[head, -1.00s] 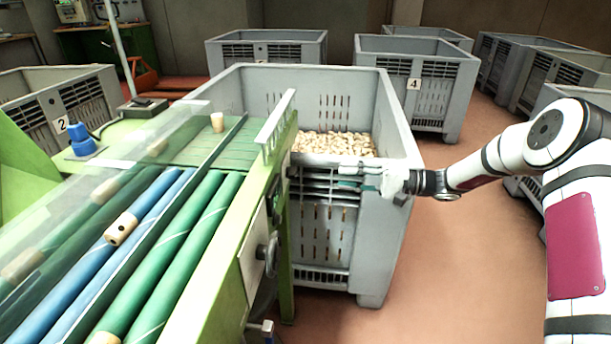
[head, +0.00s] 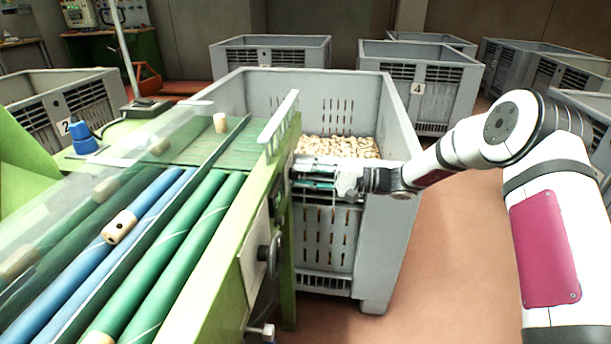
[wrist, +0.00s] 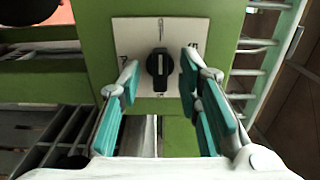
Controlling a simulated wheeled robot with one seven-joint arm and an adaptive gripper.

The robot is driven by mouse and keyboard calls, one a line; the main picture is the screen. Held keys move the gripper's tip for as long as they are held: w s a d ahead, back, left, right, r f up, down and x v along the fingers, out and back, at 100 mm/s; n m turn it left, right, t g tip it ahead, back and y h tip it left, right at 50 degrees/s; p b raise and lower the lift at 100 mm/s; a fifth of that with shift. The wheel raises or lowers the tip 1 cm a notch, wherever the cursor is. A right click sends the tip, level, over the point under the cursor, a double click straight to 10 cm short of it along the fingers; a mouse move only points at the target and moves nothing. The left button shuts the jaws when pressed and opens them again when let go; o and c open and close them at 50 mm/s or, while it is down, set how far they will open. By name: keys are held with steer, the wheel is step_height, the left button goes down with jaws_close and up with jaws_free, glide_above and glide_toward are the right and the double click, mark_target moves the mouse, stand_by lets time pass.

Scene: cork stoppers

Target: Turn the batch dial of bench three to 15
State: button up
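The batch dial (wrist: 160,70) is a black knob on a pale square plate (wrist: 137,34) fixed to a green frame. It shows in the wrist view, with a light mark at its upper end, so it looks upright. My gripper (wrist: 161,78) is open, with one teal-padded finger on each side of the knob and gaps visible between. In the head view my gripper (head: 314,174) is at the right side of the green bench, in front of the grey crate; the dial's face is hidden there.
The green bench (head: 222,270) carries green and blue rollers with corks. A handwheel (head: 268,254) sticks out of its side below my gripper. A grey crate (head: 395,165) holding many corks stands close behind my gripper. Red-brown floor (head: 450,260) is open to the right.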

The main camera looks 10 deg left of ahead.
steer(key=shift+c, duration=0.6)
jaws_close()
